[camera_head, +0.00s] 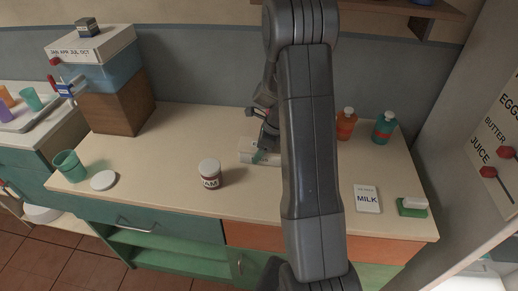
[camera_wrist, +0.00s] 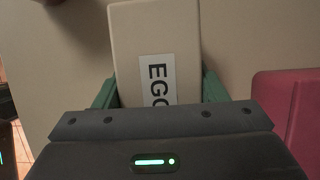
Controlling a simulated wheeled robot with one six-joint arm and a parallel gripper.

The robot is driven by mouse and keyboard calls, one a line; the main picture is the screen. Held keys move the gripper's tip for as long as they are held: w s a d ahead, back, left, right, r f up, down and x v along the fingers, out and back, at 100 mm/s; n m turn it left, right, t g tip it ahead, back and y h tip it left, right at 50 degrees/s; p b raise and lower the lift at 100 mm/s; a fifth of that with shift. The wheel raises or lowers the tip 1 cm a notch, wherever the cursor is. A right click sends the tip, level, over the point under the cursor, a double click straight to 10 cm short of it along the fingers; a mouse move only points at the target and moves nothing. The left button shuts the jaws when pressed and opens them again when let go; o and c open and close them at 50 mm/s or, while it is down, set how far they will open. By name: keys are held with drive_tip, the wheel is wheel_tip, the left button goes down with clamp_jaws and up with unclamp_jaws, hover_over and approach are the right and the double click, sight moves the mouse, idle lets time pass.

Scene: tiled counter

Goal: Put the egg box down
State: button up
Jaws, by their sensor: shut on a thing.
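The egg box (camera_wrist: 150,35) is a pale beige block with a white label whose visible letters read "EGG". In the wrist view it stands between the two green fingers of my gripper (camera_wrist: 159,90), which is shut on it. The lower part of the box is hidden behind the gripper body. I cannot tell whether the box touches the counter.
A jam jar (camera_head: 209,174) stands left of my gripper. Orange (camera_head: 346,124) and teal (camera_head: 383,127) bottles stand to the right at the back. A cup (camera_head: 69,166) and white disc (camera_head: 103,180) are left.

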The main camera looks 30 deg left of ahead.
drive_tip(key=shift+f, duration=0.15)
drive_tip(key=o, duration=1.3)
